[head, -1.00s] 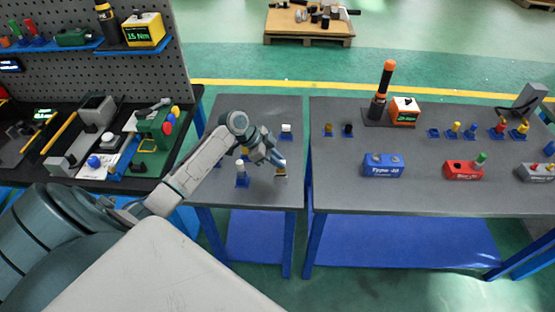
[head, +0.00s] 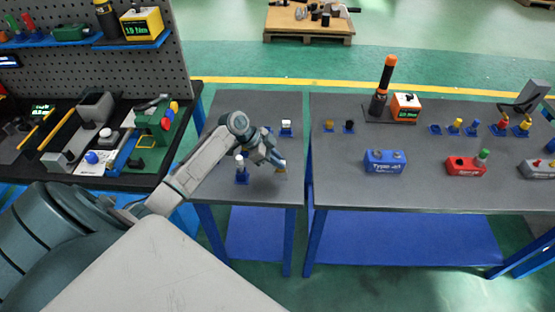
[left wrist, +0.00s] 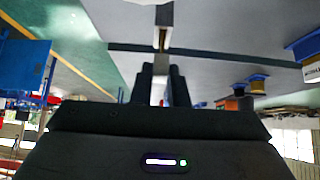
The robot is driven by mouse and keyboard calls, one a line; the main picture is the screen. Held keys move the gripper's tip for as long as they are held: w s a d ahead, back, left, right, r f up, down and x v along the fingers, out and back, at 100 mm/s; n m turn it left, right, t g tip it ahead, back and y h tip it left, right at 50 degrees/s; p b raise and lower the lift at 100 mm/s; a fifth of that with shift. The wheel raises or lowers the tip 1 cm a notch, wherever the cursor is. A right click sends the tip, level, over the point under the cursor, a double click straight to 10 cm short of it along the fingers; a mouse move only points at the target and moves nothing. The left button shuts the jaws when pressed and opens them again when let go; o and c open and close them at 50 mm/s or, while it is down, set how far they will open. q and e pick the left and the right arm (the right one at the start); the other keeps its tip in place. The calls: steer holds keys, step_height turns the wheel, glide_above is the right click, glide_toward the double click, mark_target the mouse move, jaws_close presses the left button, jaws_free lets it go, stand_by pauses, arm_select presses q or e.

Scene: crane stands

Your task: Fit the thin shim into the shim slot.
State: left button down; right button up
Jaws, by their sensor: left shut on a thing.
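My left gripper (head: 278,162) is over the small grey table's (head: 221,112) right part, pointing down and to the right. In the left wrist view its two dark fingers (left wrist: 160,82) are shut on a thin pale strip (left wrist: 159,90), which looks like the shim. A pale and brownish narrow piece (left wrist: 163,38) lies straight beyond the fingertips; I cannot tell whether it is part of the strip. In the head view the held thing is small and mostly hidden by the gripper. I cannot make out the shim slot clearly. My right gripper is not in view.
A white-topped peg on a blue base (head: 242,173) stands just left of the gripper. A white piece on a blue base (head: 286,127) is behind it. A narrow gap separates this table from the larger one (head: 340,195), with a blue block (head: 384,162) and several small pieces.

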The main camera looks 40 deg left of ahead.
arm_select(q)
steer(key=shift+f+b, duration=0.4)
steer(key=shift+f, duration=0.25)
steer(key=shift+f+b, duration=0.3)
steer(key=shift+f, duration=0.05)
steer(key=c, duration=1.3)
jaws_free()
steer(key=shift+c, duration=0.2)
steer(key=p+v, duration=0.3)
steer(key=v, duration=0.2)
steer(key=shift+a+r, duration=0.1)
steer(key=shift+a, duration=0.05)
